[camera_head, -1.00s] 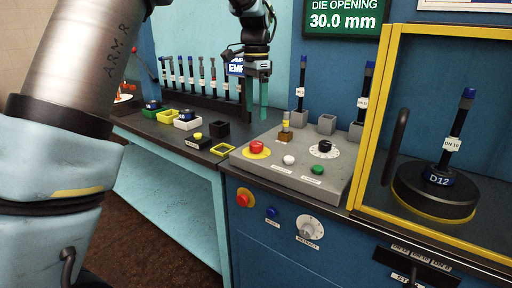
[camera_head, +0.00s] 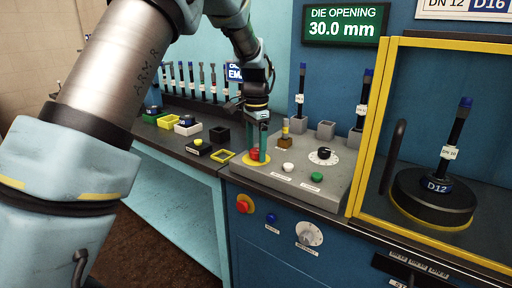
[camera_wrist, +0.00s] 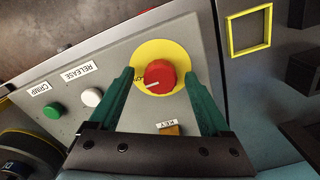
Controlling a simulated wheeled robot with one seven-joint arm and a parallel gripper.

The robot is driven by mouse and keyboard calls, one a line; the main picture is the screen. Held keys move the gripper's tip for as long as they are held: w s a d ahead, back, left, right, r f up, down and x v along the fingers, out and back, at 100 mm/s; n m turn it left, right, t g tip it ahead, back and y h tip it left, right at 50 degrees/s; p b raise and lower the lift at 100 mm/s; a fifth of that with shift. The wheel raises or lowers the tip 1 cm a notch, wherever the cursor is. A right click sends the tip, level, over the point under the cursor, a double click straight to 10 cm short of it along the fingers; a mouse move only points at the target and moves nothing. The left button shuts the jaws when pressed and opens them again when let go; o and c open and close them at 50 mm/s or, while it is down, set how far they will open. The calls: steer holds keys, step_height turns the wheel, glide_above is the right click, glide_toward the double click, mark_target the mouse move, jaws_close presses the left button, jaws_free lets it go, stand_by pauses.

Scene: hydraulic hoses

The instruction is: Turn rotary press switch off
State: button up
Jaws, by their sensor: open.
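The red rotary knob (camera_head: 254,156) sits on a yellow disc at the left of the grey control panel (camera_head: 300,190). In the wrist view the red knob (camera_wrist: 158,78) carries a white pointer line, and the yellow disc (camera_wrist: 146,52) bears dark lettering, mostly hidden. My gripper (camera_head: 257,147) points down over the knob with its green fingers apart. The wrist view shows my gripper (camera_wrist: 157,74) open, one finger on each side of the knob. I cannot tell whether the fingertips touch it.
A brass key piece (camera_head: 285,142) stands close behind and right of my gripper. A white button (camera_head: 288,167), green button (camera_head: 317,177) and black dial (camera_head: 324,153) are on the panel. A yellow frame (camera_head: 220,154) lies left. The yellow-framed guard (camera_head: 372,130) stands right.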

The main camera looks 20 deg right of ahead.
jaws_close()
stand_by(0.6)
steer(key=shift+n, duration=0.3)
steer(key=n+p, duration=0.2)
steer(key=n, duration=0.2)
steer(key=shift+r, duration=0.1)
steer(key=n+p, duration=0.1)
steer(key=n, duration=0.3)
steer(key=shift+n, duration=0.4)
steer(key=n+p, duration=0.1)
steer(key=n, duration=0.3)
steer(key=shift+d+n+p, duration=0.1)
steer(key=shift+n+p, duration=0.75)
steer(key=shift+n, duration=1.45)
